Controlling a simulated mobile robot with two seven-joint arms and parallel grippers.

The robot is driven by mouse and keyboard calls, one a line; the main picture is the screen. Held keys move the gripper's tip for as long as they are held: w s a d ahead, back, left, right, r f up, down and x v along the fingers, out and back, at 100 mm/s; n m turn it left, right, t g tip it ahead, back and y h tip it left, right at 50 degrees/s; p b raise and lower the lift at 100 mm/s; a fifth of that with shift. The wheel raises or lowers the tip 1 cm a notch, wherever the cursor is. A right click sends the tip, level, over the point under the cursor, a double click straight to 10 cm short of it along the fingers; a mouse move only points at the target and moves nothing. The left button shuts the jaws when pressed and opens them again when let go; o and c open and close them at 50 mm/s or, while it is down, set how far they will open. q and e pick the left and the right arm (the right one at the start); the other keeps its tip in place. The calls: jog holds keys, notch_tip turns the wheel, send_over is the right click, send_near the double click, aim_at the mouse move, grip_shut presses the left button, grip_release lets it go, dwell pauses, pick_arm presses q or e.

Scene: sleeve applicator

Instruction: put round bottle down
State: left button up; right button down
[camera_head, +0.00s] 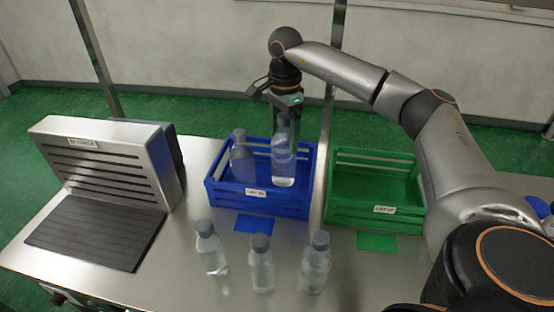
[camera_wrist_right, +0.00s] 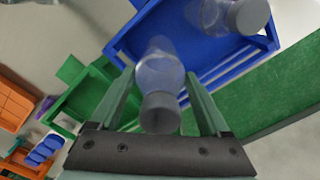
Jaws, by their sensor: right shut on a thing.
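My right gripper (camera_head: 286,118) points down over the blue crate (camera_head: 262,203) and is shut on a clear round bottle with a grey cap (camera_head: 283,166). The held bottle is upright at the crate's right side; I cannot tell whether its base touches the crate floor. In the right wrist view, the held bottle (camera_wrist_right: 158,72) sits between the two fingers of the right gripper (camera_wrist_right: 160,80), with its cap toward the camera. A second bottle (camera_head: 242,162) stands inside the crate to the left, apart from the held one. My left gripper is not in view.
Several more items stand close by: three bottles (camera_head: 261,266) on the steel table in front of the crates. An empty green crate (camera_head: 375,210) is right of the blue one. A slotted grey machine (camera_head: 105,165) with a dark mat is at the left.

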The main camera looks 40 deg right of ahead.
aim_at(284, 115)
jog(key=shift+f, duration=2.9)
grip_release()
notch_tip(284, 115, up, 12)
jog(key=shift+r, duration=0.15)
